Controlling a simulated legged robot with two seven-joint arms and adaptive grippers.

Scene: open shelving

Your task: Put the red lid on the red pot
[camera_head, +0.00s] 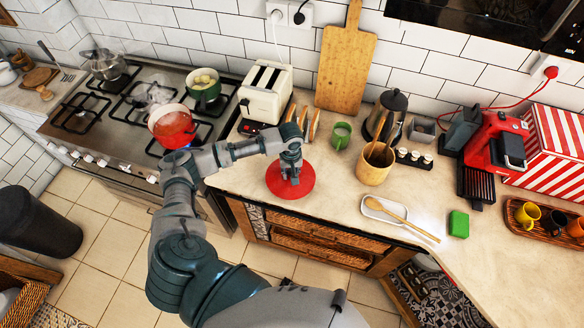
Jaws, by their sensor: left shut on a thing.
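The red lid (277,184) is a round red disc over the front part of the counter, just right of the stove. My left gripper (291,179) comes down on the middle of the lid from above and is shut on it; the gripper hides the lid's knob. I cannot tell whether the lid rests on the counter or is slightly raised. The red pot (174,130) stands on a front burner of the stove, left of the gripper, with its top open and steam above it. My right gripper is not in view.
The stove (120,138) also holds a green pot (204,88) and a grey pot (106,64). A white toaster (266,91) stands behind the lid. A green mug (341,134), a wooden utensil holder (374,165) and a spoon tray (384,210) stand to the right. The counter around the lid is clear.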

